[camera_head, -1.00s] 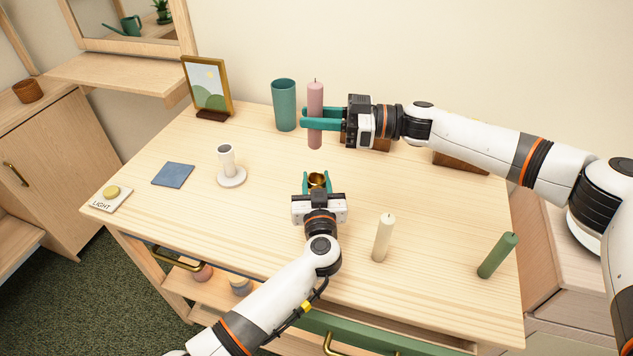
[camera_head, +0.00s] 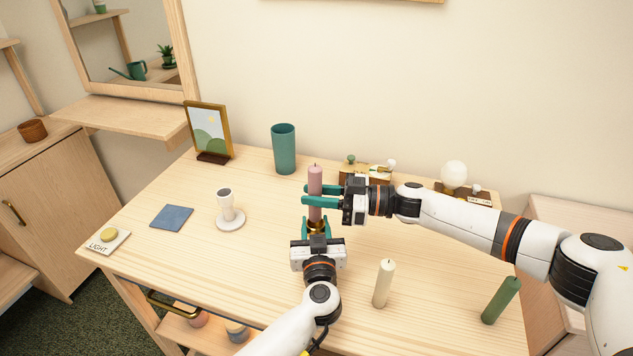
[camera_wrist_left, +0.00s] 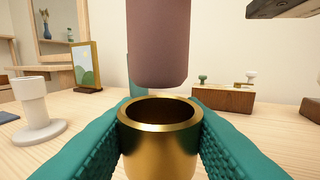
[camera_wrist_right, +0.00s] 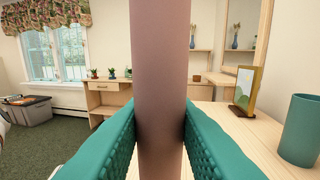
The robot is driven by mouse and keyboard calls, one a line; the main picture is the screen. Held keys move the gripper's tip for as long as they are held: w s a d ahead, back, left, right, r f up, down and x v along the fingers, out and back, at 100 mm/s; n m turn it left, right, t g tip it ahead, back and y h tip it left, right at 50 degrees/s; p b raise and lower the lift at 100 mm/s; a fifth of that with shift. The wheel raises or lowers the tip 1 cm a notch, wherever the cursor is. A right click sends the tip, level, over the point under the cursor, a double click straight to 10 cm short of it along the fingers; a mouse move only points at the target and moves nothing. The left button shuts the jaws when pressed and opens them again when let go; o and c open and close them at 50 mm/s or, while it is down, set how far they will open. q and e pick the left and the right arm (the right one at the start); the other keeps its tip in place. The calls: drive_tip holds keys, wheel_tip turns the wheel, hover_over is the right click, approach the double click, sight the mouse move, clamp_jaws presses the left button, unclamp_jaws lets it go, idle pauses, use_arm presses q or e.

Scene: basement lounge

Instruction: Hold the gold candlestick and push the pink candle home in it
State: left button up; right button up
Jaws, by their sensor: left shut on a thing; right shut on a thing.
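The pink candle (camera_head: 315,178) is upright in my right gripper (camera_head: 308,195), which is shut on it. The candle also fills the middle of the right wrist view (camera_wrist_right: 160,75). My left gripper (camera_head: 316,232) is shut on the gold candlestick (camera_head: 317,226), around its cup. In the left wrist view the cup of the candlestick (camera_wrist_left: 160,112) is open and empty at the top. The candle's lower end (camera_wrist_left: 157,70) hangs above the cup, apart from it and roughly in line with it. The candlestick's base is hidden by my left gripper.
A white candlestick (camera_head: 230,221), a blue mat (camera_head: 171,217) and a light button (camera_head: 108,238) are on the left. A green vase (camera_head: 284,150) and a picture frame (camera_head: 208,132) stand behind. A cream candle (camera_head: 384,283) and a green candle (camera_head: 501,300) stand at the front right.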

drive_tip(key=shift+f, duration=1.95)
drive_tip(key=o, duration=1.1)
drive_tip(key=shift+c, duration=0.2)
drive_tip(key=s+d, duration=0.1)
drive_tip(key=d, duration=0.9)
drive_tip(key=shift+s, duration=0.35)
